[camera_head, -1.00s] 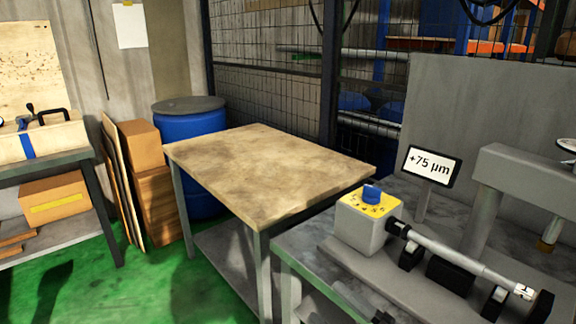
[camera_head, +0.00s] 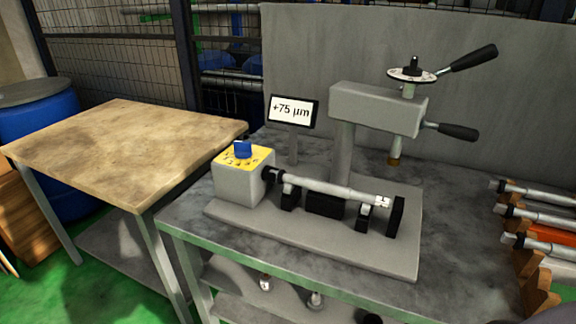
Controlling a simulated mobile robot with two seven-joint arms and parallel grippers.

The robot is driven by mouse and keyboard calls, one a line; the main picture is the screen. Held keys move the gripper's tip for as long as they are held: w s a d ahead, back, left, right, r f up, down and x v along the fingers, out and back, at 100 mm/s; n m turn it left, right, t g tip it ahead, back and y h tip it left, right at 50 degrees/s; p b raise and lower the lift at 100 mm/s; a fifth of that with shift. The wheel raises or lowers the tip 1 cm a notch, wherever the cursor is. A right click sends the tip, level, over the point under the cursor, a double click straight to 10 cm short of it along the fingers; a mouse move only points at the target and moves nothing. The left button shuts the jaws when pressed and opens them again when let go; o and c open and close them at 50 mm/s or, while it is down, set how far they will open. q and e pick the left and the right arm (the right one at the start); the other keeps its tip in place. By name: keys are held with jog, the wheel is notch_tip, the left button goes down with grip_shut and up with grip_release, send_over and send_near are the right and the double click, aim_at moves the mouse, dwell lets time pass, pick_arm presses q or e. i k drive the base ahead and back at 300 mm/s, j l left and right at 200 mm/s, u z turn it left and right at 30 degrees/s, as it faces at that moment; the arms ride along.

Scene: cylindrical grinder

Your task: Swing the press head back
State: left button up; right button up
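The press head (camera_head: 375,108) is a grey horizontal arm on an upright post (camera_head: 344,155) behind the fixture. It reaches to the right from the post. On top is a dial wheel (camera_head: 411,75) with a black-handled lever (camera_head: 472,58). A second black handle (camera_head: 456,131) sticks out at its right end. A brass tip (camera_head: 395,160) hangs below, behind the shaft's right end in the picture and apart from it. The steel shaft (camera_head: 335,190) lies on black supports, its left end at the grey box (camera_head: 238,180) with the blue knob. I see neither gripper clearly.
The display (camera_head: 291,111) reads +75 µm. Several shafts (camera_head: 540,218) lie on a wooden rack at the right. A wood-topped table (camera_head: 120,145) stands left of the bench (camera_head: 180,220). A grey panel (camera_head: 300,45) stands behind the press. Some bench top is bare.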

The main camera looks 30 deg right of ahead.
aim_at(385, 110)
jog(key=z, duration=1.5)
